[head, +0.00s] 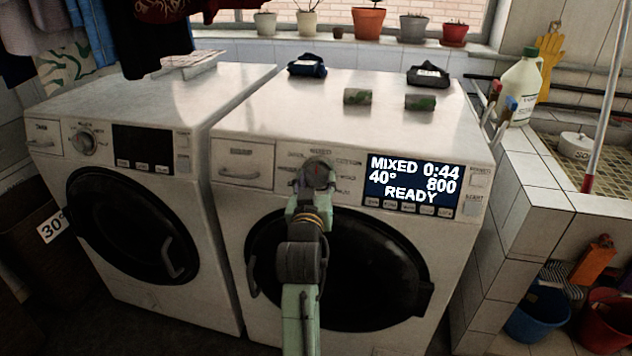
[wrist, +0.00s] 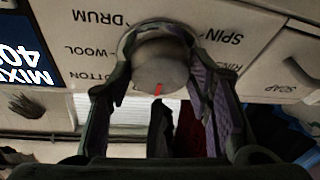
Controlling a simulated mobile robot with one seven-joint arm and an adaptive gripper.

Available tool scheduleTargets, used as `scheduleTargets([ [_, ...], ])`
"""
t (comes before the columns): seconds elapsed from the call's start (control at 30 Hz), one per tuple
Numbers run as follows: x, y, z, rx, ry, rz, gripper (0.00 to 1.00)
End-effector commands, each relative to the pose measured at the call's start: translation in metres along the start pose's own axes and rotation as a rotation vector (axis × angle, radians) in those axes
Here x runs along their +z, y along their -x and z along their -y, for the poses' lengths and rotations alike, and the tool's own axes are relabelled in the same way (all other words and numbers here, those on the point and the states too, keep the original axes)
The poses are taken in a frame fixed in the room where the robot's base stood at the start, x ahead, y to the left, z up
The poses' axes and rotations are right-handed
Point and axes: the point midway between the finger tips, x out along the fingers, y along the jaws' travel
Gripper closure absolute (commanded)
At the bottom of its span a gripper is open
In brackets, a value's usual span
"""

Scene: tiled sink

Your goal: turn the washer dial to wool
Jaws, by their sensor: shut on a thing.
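The right-hand washer (head: 240,205) is white with a round black door. Its dial (head: 318,169) is on the control panel, left of the display (head: 410,186), which reads MIXED 0:44, 40°, 800, READY. My gripper (head: 314,184) reaches up in front of the door and covers part of the dial. In the wrist view, which is upside down, my gripper's two fingers (wrist: 158,45) are shut on either side of the grey dial (wrist: 160,75). Its red mark (wrist: 159,89) points to the picture's bottom. The WOOL label (wrist: 89,50) is at the picture's left of the dial, beside DRUM and the partly hidden COTTON.
A second white washer (head: 160,95) with its own dial (head: 84,141) stands at the left. Small cloth bundles and two green-grey blocks lie on top of the right-hand washer. A tiled sink (head: 590,150) is at the right, with a white jug (head: 520,88) on its ledge.

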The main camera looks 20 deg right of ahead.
Motion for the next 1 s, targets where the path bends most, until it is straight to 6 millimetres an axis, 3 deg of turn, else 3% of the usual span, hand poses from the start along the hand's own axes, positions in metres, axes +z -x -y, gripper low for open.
scheduleTargets([
  [0.2,0.0002,0.0001,-0.0001,0.000,0.000,0.000,0.82],
  [0.53,0.0015,0.0000,0.0016,0.019,-0.055,-0.004,0.82],
  [1.0,0.0043,-0.0004,0.0070,0.144,-0.406,-0.031,0.82],
])
